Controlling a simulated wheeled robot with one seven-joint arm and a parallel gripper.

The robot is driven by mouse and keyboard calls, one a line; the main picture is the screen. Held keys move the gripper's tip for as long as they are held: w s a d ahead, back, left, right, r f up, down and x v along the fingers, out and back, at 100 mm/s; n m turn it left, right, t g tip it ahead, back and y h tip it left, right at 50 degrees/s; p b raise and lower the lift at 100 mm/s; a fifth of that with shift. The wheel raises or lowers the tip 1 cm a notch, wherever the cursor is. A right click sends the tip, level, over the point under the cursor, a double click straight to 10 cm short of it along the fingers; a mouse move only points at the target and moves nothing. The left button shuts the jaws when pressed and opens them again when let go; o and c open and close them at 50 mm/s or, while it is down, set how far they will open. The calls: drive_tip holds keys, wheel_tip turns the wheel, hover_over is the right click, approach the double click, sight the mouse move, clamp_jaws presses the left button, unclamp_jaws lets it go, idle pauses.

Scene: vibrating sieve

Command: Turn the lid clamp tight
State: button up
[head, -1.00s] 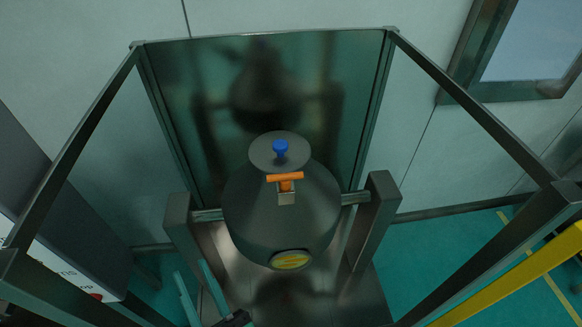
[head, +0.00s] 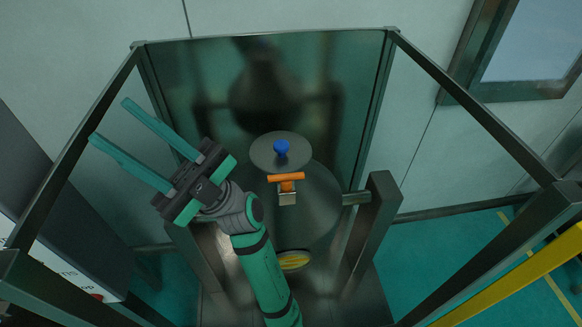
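The lid clamp has an orange T-shaped handle (head: 286,177) on a small metal block (head: 287,198), at the front edge of the round grey lid (head: 262,155). A blue knob (head: 281,149) stands on the lid. The lid sits on a dark rounded vessel (head: 318,200), whose left side is hidden by my arm. My gripper (head: 108,120) is raised to the left of the vessel. Its two teal fingers are spread apart and point up and left, away from the clamp, with nothing between them.
A metal frame (head: 262,36) with dark glass behind surrounds the vessel. Side posts (head: 375,225) carry the vessel. A grey cabinet (head: 70,235) stands at left, and a yellow bar (head: 530,270) at right. The space above the lid is clear.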

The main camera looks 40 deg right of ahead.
drive_tip(key=s+a+r+n+g+h, duration=0.1)
drive_tip(key=a+r+n+g+h, duration=0.35)
drive_tip(key=r+g+h, duration=0.35)
drive_tip(key=m+t+h, duration=0.4)
drive_tip(key=m+h, duration=1.6)
drive_tip(key=m, duration=0.2)
approach(288, 175)
drive_tip(key=shift+n, duration=0.25)
drive_tip(key=x, duration=0.7)
drive_tip(key=shift+f, duration=0.35)
